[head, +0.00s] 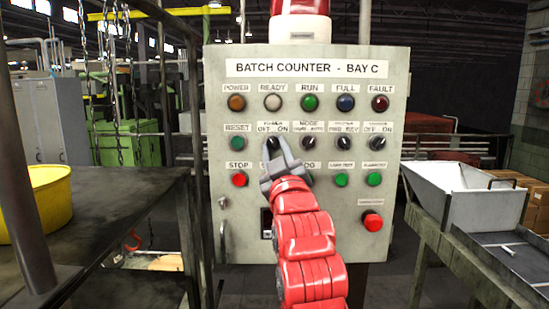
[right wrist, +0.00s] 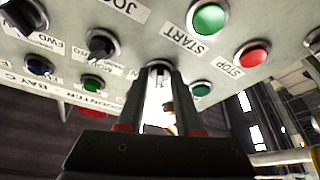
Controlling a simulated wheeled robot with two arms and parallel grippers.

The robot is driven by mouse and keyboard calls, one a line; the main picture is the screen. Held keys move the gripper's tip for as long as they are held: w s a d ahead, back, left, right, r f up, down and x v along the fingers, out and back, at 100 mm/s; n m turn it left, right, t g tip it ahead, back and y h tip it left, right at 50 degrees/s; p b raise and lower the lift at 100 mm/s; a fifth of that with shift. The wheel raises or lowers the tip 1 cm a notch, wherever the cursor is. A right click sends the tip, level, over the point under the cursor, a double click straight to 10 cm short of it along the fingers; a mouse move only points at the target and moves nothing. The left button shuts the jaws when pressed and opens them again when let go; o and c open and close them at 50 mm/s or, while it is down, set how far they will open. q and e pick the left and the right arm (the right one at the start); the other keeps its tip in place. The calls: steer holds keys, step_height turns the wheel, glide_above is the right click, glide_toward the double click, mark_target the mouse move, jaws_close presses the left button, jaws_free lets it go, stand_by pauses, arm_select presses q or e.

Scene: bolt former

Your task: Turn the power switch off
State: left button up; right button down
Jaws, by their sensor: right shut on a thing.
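The grey control panel (head: 400,120) is headed "BATCH COUNTER - BAY C" and faces me. Its power switch (right wrist: 160,68) is a rotary knob in the second row, under a label reading OFF and ON. My right gripper (head: 274,142) reaches up from below, its fingers shut on the knob. The fingers hide most of the knob in the head view, so I cannot tell which way it points. In the right wrist view the two dark fingers of the gripper (right wrist: 166,75) stand on either side of the knob. My left gripper is out of view.
Close by are the green reset button (head: 237,143), the red stop button (head: 239,180) and the black mode switch (head: 309,143). A dark table with a yellow bin (head: 45,195) stands at left. A metal hopper (head: 465,195) stands at right.

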steer(key=shift+n, duration=0.6)
steer(key=c, duration=0.6)
jaws_free()
steer(key=shift+o, duration=0.2)
steer(key=b+v, duration=1.3)
steer(key=v, duration=0.4)
steer(key=shift+s+d, duration=0.2)
steer(key=shift+w, duration=0.1)
